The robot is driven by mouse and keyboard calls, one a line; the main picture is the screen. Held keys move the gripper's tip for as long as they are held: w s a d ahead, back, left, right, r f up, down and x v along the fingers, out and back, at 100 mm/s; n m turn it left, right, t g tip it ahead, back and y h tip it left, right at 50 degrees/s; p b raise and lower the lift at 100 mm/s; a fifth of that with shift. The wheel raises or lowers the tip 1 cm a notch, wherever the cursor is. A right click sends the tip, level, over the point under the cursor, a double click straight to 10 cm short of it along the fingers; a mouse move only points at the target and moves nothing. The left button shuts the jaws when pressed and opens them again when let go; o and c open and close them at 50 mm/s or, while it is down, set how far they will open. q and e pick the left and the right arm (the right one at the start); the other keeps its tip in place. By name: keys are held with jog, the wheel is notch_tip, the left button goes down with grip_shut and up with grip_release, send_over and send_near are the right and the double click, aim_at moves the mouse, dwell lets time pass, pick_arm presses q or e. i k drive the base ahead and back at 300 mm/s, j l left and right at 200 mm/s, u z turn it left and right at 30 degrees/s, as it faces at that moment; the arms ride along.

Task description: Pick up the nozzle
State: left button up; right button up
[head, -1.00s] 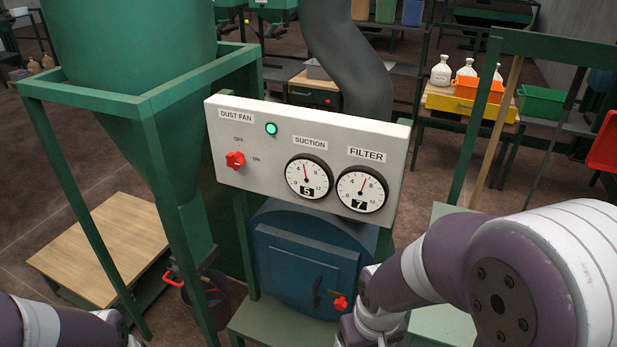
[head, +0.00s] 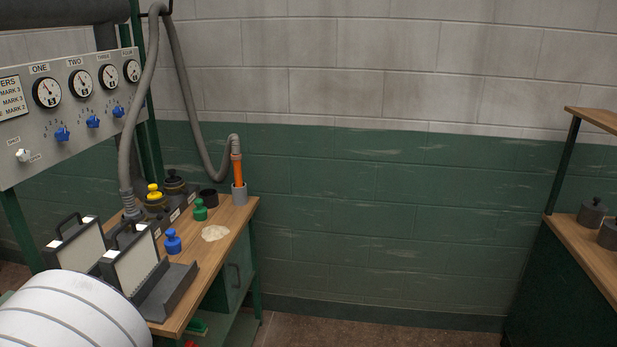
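The nozzle (head: 237,170) is an orange tube on the end of a grey corrugated hose (head: 187,95). It stands upright in a grey cup-shaped holder (head: 239,194) at the far right corner of a wooden-topped bench (head: 225,222). The hose loops up to a hook at the top left and back down to the bench. Neither gripper shows in the head view. A white rounded part of my own body fills the lower left corner.
Blue (head: 173,242), green (head: 200,210) and yellow (head: 154,197) knobbed pieces, a pale powder patch (head: 215,233) and two handled panels (head: 130,268) are on the bench. A gauge panel (head: 75,100) hangs at left. Open floor (head: 370,330) lies right of the bench.

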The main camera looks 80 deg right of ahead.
aim_at(237, 158)
jog(key=z, duration=2.5)
jog(key=i+l+u, duration=0.2)
jog(key=i+l, duration=0.4)
jog(key=i, duration=0.6)
jog(key=i+l+u, duration=0.2)
jog(key=i+l, duration=0.6)
jog(key=i, duration=0.35)
jog(key=i+l+u, duration=0.25)
jog(key=i+l, duration=0.7)
jog(key=i, duration=0.1)
